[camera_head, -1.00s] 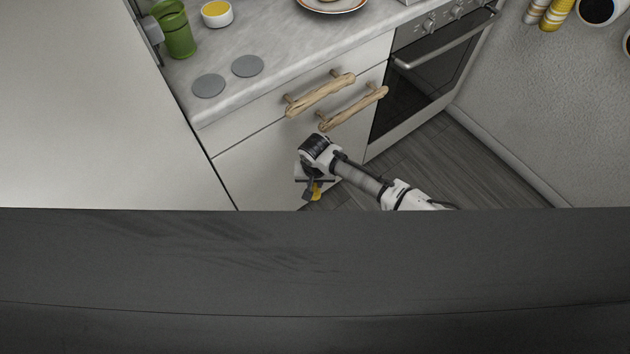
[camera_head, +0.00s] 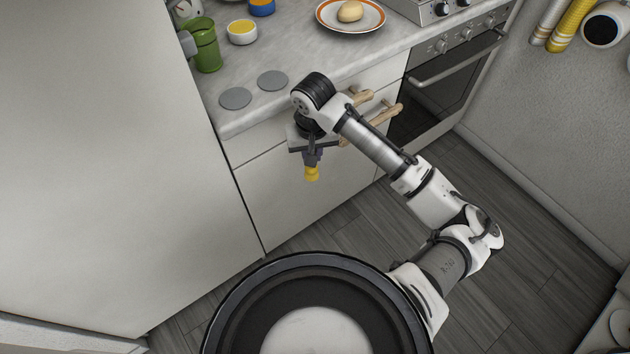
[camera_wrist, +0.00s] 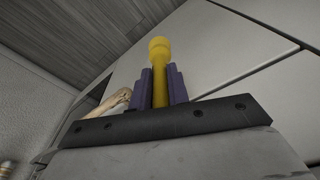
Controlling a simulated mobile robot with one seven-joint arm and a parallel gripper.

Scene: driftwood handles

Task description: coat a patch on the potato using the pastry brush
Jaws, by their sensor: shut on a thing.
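The potato (camera_head: 350,12) lies on a white plate with an orange rim (camera_head: 324,23), on the counter at the top of the head view. My gripper (camera_head: 312,160) hangs in front of the drawers, below the counter's front edge and well away from the potato. It is shut on a yellow, rod-like thing, which I take for the pastry brush (camera_head: 312,174). In the wrist view, the brush (camera_wrist: 159,50) stands between the purple fingers of my gripper (camera_wrist: 160,86), with its knobbed yellow end pointing out. Its bristles are not clearly visible.
A white bowl with yellow contents (camera_head: 242,39), a green canister (camera_head: 206,50) and a blue container (camera_head: 262,8) stand on the counter (camera_head: 300,60). Driftwood handles (camera_head: 384,117) stick out close to my arm. The oven (camera_head: 440,95) is to the right. Floor (camera_head: 340,215) shows below.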

